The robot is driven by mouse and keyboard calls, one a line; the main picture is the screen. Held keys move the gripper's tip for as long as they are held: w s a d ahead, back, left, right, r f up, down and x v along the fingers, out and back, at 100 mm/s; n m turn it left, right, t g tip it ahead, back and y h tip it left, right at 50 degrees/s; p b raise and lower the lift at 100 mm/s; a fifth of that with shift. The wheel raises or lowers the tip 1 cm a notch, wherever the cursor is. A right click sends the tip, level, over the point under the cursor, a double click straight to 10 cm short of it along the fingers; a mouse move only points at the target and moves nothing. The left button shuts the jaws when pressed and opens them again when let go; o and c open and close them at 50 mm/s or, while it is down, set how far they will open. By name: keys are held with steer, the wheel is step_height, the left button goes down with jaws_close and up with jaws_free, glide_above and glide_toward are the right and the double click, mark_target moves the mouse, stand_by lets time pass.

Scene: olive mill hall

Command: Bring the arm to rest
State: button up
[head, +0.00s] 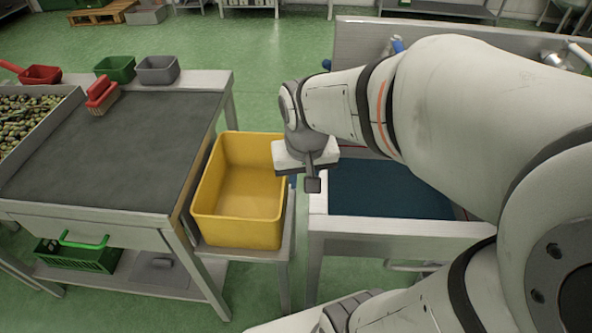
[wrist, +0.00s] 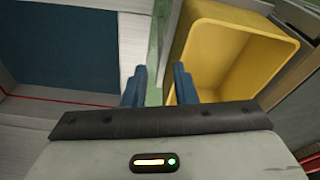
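My arm reaches forward from the right in the head view. My gripper (wrist: 159,84) shows two blue fingers standing apart in the wrist view, with nothing between them. In the head view its body (head: 306,155) hangs over the gap between the yellow bin and the bench with the blue mat; the fingers are mostly hidden there. The yellow bin (head: 205,205) is empty and sits on a low stand; it also shows in the wrist view (wrist: 190,62), right of the fingers. The blue mat (head: 385,190) lies bare on the right bench, partly hidden by my arm.
A left table (head: 120,140) holds a tray of olives (head: 30,118), a red brush (head: 101,95), and red (head: 40,75), green (head: 115,69) and grey (head: 157,70) containers. A green crate (head: 75,255) sits on its lower shelf. Open green floor (head: 265,50) lies beyond the bin.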

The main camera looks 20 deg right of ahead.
steer(key=shift+n+y, duration=0.3)
steer(key=shift+n, duration=0.5)
steer(key=s, duration=0.5)
steer(key=shift+a+r, duration=0.15)
steer(key=shift+a, duration=0.25)
steer(key=shift+r, duration=0.1)
